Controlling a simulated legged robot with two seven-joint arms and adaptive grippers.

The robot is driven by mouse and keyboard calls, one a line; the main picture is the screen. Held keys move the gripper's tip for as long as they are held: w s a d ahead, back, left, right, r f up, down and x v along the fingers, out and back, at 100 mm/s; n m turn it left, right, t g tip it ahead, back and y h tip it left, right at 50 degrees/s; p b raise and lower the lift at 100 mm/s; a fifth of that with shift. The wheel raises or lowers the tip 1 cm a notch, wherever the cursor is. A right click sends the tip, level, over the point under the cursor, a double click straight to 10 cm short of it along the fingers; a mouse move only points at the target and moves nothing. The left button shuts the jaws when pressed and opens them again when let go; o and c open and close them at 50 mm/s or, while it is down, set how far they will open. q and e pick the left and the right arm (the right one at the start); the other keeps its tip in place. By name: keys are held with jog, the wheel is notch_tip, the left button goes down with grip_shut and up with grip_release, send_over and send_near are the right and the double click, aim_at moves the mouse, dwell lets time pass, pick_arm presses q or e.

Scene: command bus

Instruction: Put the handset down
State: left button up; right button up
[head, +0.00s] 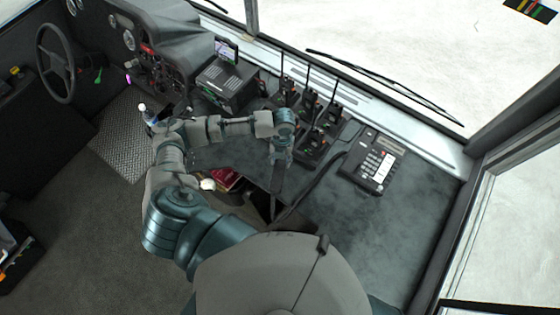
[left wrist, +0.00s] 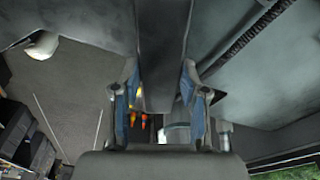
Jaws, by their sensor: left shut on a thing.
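The black handset (head: 277,181) hangs below my left gripper (head: 280,155), over the near left edge of the grey console top. In the left wrist view the handset (left wrist: 162,45) is a long dark bar that runs between the blue-padded fingers of my left gripper (left wrist: 158,97), which is shut on it. The phone base (head: 374,164), with its keypad and white label strip, lies on the console to the right, apart from the handset. A dark cord (head: 307,192) runs between the base and the handset area. My right gripper does not show.
Several handheld radios (head: 310,115) with tall antennas stand in chargers left of the phone base. A dark boxy device (head: 228,85) sits farther left. The console top (head: 385,225) is clear in front of the base. A red item (head: 226,178) lies below the console edge.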

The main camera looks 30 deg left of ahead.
aim_at(280, 162)
pick_arm(q)
jog(key=shift+w, duration=0.25)
jog(key=shift+f, duration=0.3)
notch_tip(280, 162, down, 2)
jog(key=shift+f, duration=0.2)
jog(key=shift+a+f, duration=0.1)
jog(key=shift+f, duration=0.15)
jog(key=shift+a, duration=0.2)
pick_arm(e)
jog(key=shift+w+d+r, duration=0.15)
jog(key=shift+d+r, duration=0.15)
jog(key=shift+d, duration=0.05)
pick_arm(q)
jog(key=shift+f, duration=0.15)
jog(key=shift+f, duration=0.15)
jog(key=o, duration=1.3)
jog(key=shift+d, duration=0.1)
jog(key=shift+c, duration=0.2)
jog(key=shift+d, duration=0.1)
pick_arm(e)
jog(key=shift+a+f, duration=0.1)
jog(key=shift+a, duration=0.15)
